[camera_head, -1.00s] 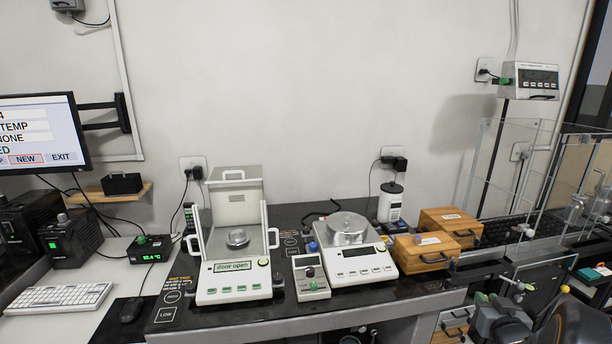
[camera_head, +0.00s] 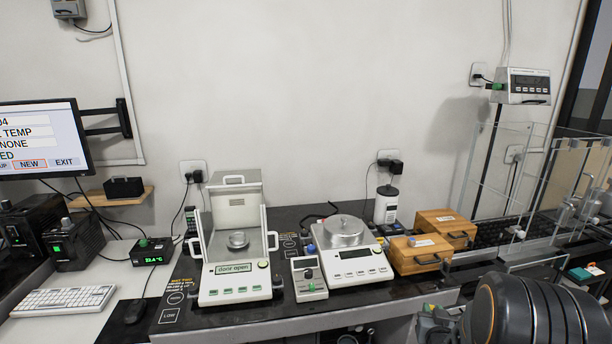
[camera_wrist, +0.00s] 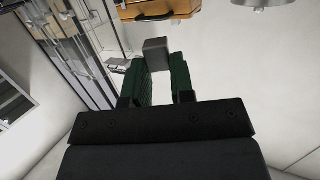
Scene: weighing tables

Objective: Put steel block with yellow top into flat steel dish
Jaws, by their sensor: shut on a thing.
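My gripper (camera_wrist: 159,65) has green fingers and is shut on a grey steel block (camera_wrist: 156,48) in the wrist view. The block sticks out past the fingertips; no yellow top shows from this side. In the head view my dark arm fills the lower right and hides most of the gripper. A small round steel dish (camera_head: 237,241) sits in the left balance (camera_head: 236,285), whose display reads "door open". A larger round steel dish or pan (camera_head: 343,233) is on top of the right balance (camera_head: 362,268). I cannot tell which one is the flat steel dish.
Two wooden boxes (camera_head: 418,257) stand right of the right balance; one wooden box (camera_wrist: 160,9) shows in the wrist view. A small control box (camera_head: 309,279) stands between the balances. Clear glass panels (camera_head: 492,175) rise at the right. A keyboard (camera_head: 63,300) lies at the left.

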